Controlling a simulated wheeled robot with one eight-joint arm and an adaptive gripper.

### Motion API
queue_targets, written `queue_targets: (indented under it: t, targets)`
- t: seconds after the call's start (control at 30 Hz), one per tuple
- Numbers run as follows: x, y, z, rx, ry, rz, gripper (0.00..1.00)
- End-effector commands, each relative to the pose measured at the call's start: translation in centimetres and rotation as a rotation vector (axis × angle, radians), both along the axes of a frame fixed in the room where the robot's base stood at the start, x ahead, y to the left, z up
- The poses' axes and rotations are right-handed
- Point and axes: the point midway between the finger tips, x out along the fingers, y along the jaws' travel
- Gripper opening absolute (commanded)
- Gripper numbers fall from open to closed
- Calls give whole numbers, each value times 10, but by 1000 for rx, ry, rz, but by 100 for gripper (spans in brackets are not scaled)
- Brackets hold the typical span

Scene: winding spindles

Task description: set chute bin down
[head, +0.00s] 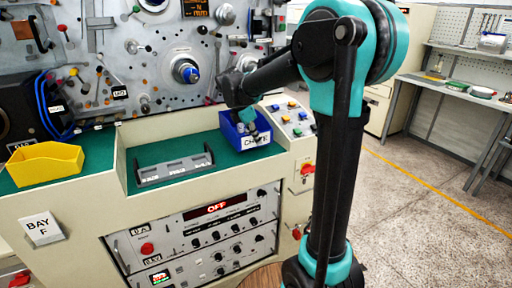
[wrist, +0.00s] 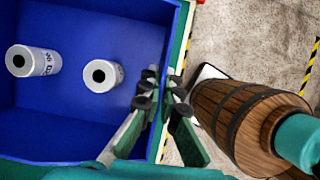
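The chute bin (head: 252,143) is a blue open box with a white label reading CHUTE. In the head view it is at the right end of the green deck; I cannot tell if its base touches the deck. The wrist view looks down into the bin (wrist: 85,125), with two white spools in it, one at the left (wrist: 40,62) and one nearer the middle (wrist: 100,75). My gripper (head: 240,112) is at the bin's rim. In the wrist view my gripper's fingers (wrist: 163,88) straddle the bin's right wall, closed close about it. Contact on both sides is partly hidden.
A grey rack (head: 175,170) is left of the bin on the green deck. A yellow bin (head: 45,163) stands farther left. A button panel (head: 292,119) is close on the bin's right. A machine panel with spindles (head: 180,70) rises behind.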

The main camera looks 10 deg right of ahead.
Motion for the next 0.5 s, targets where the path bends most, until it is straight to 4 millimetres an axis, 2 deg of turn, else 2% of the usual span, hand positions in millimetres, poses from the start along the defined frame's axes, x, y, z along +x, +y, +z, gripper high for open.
queue_targets:
  t: [0.23, 0.5]
  targets:
    - [0, 0, -31, 0, 0, 0, 0]
    - [0, 0, -35, 0, 0, 0, 0]
